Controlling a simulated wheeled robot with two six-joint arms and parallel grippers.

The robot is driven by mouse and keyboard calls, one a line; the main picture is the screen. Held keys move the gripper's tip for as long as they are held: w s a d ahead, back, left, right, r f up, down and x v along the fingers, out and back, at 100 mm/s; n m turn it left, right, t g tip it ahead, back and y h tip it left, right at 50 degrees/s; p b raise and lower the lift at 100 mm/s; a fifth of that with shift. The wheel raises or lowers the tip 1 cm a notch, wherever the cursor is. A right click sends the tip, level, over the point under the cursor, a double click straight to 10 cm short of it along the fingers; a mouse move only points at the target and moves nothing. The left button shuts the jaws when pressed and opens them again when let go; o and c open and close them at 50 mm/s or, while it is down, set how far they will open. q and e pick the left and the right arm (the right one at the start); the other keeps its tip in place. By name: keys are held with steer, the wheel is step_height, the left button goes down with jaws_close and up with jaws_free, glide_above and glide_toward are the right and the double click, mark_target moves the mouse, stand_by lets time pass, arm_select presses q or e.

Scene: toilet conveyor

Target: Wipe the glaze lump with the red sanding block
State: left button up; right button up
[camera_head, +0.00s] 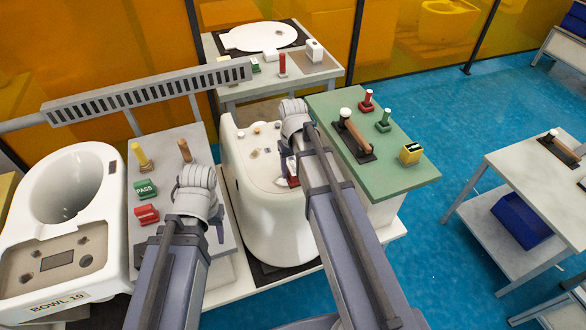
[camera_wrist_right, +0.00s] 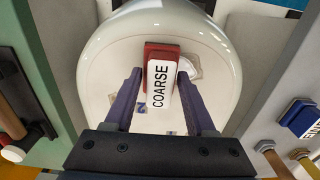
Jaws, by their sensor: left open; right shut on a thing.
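The red sanding block (camera_wrist_right: 150,49) has a white top marked COARSE and is between the fingers of my right gripper (camera_wrist_right: 159,80). In the head view the block's red side (camera_head: 293,182) shows beside my right gripper (camera_head: 287,165), over the white toilet bowl (camera_head: 262,215). A pale, rounded lump (camera_wrist_right: 190,68), apparently the glaze lump, lies on the bowl just right of the block in the wrist view. I cannot tell whether the block touches the bowl. My left gripper (camera_head: 217,228) is open over the grey side table (camera_head: 225,245), its fingertips mostly hidden.
A green table (camera_head: 405,180) right of the bowl holds a brown-handled tool, red and green stamps and a yellow block. The grey table holds a green PASS block (camera_head: 146,189) and a red block (camera_head: 147,214). Another bowl (camera_head: 75,160) stands at left.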

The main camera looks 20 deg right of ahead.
arm_select(q)
steer(key=shift+f, duration=0.1)
arm_select(e)
steer(key=shift+s+a+f, duration=0.1)
steer(key=shift+a+f, duration=0.05)
steer(key=shift+a, duration=1.45)
steer(key=shift+a, duration=0.1)
steer(key=shift+a, duration=1.55)
arm_select(q)
step_height(320, 180, up, 6)
steer(key=p, duration=0.6)
arm_select(e)
step_height(320, 180, up, 6)
arm_select(q)
step_height(320, 180, up, 3)
steer(key=p, duration=0.3)
arm_select(e)
step_height(320, 180, up, 3)
steer(key=shift+r, duration=0.1)
